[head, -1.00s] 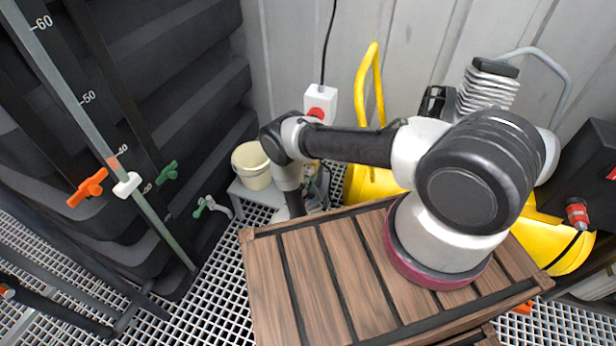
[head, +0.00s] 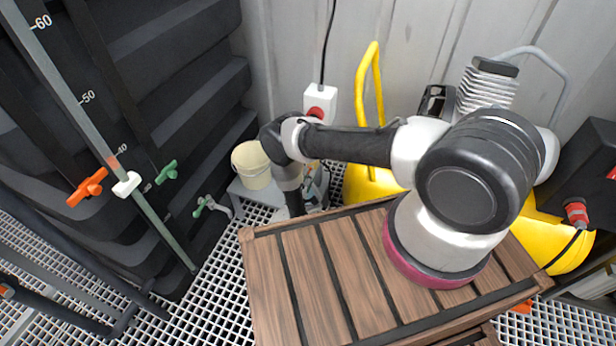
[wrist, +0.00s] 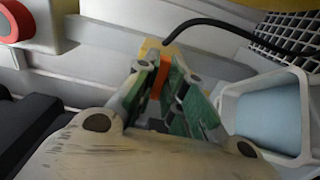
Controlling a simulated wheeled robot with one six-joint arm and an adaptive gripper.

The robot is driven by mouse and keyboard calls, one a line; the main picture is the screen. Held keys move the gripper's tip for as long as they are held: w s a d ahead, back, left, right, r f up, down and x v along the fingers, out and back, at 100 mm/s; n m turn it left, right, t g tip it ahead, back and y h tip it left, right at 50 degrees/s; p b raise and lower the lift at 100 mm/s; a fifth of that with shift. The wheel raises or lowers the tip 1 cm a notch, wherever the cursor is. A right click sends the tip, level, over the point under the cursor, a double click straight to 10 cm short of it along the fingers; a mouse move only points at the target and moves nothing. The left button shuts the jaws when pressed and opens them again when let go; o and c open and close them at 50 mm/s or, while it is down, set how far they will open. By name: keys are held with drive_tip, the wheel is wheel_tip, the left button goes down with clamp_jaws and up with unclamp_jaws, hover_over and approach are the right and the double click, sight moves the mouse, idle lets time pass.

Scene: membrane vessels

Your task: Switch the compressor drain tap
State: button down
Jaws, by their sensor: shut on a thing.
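In the wrist view my gripper (wrist: 163,80) has its green-padded fingers closed on an orange handle (wrist: 160,78), which I take for the compressor drain tap. The handle stands upright between the fingertips, with a yellow part just behind it. The rest of the tap is hidden by the fingers. In the head view the yellow compressor (head: 375,185) stands against the back wall, partly covered by my arm. My gripper is low beside the compressor's left end there, and its fingers cannot be made out.
A white open container (wrist: 268,112) with bluish contents is right of my fingers. A black cable (wrist: 215,22) passes above. A white box with a red button (head: 320,103) hangs on the wall. A cream bucket (head: 252,165) and slatted wooden crate (head: 320,270) are close by.

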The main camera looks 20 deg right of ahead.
drive_tip(key=shift+s+f, duration=0.1)
drive_tip(key=c, duration=1.5)
unclamp_jaws()
drive_tip(key=v, duration=1.2)
